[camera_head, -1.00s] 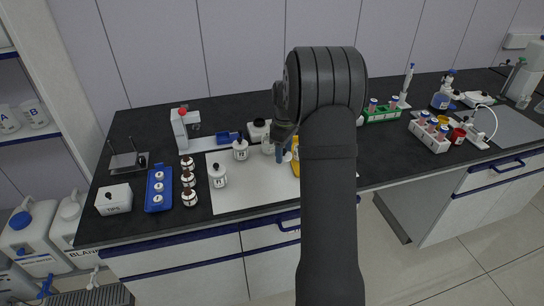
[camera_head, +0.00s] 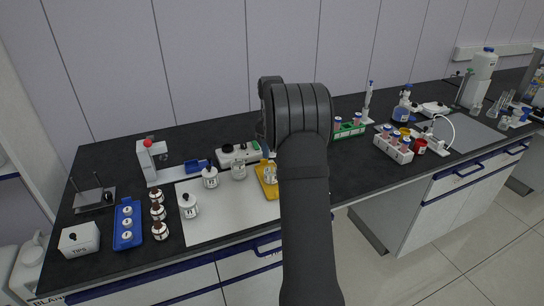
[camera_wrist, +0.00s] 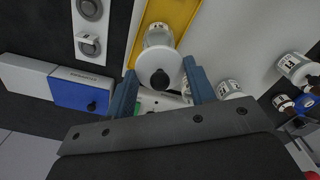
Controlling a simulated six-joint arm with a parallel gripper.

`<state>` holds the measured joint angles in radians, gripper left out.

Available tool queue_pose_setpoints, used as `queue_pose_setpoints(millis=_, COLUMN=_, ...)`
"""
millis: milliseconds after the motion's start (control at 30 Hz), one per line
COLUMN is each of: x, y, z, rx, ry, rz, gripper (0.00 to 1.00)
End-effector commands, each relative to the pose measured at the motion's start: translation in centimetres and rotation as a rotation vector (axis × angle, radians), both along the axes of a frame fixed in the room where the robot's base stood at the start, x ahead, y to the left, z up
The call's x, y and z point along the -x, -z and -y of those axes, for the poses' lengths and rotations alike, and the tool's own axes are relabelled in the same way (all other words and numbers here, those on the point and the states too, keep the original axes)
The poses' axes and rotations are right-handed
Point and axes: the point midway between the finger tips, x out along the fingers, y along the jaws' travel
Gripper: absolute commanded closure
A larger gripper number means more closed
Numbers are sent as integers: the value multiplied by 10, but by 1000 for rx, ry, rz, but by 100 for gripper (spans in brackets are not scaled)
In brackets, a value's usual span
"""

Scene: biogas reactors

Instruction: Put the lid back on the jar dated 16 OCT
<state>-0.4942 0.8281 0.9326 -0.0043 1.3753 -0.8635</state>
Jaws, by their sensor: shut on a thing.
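In the wrist view my gripper (camera_wrist: 160,72) has its two blue-grey fingers on either side of a round white lid with a black knob (camera_wrist: 160,79), and is shut on it. A clear jar with a pale label (camera_wrist: 157,36) shows just beyond the lid, on the yellow tray (camera_wrist: 185,12); whether the lid touches it I cannot tell. In the head view my arm hides the fingers and lid. A jar (camera_head: 270,172) stands on the yellow tray (camera_head: 268,191) beside my arm. Another jar without a visible lid (camera_head: 238,170) stands left of it. Dates are too small to read.
Two lidded white jars (camera_head: 210,178) (camera_head: 189,206) stand on the pale mat (camera_head: 225,215). Several brown bottles (camera_head: 158,212) and a blue rack (camera_head: 127,225) are further left. A green tube rack (camera_head: 349,130) stands right of my arm. The mat's front is clear.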

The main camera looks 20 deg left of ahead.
Motion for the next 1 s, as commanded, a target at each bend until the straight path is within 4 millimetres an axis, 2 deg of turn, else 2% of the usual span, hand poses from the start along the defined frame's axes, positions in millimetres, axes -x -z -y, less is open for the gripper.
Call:
queue_pose_setpoints(millis=167, x=-5, y=3, z=-3, rx=1, ry=15, rz=0, gripper=71)
queue_pose_setpoints(millis=700, x=-4, y=51, z=-2, rx=1, ry=14, rz=-1, gripper=71)
queue_pose_setpoints(millis=1000, x=-5, y=62, z=-3, rx=0, ry=14, rz=0, gripper=71)
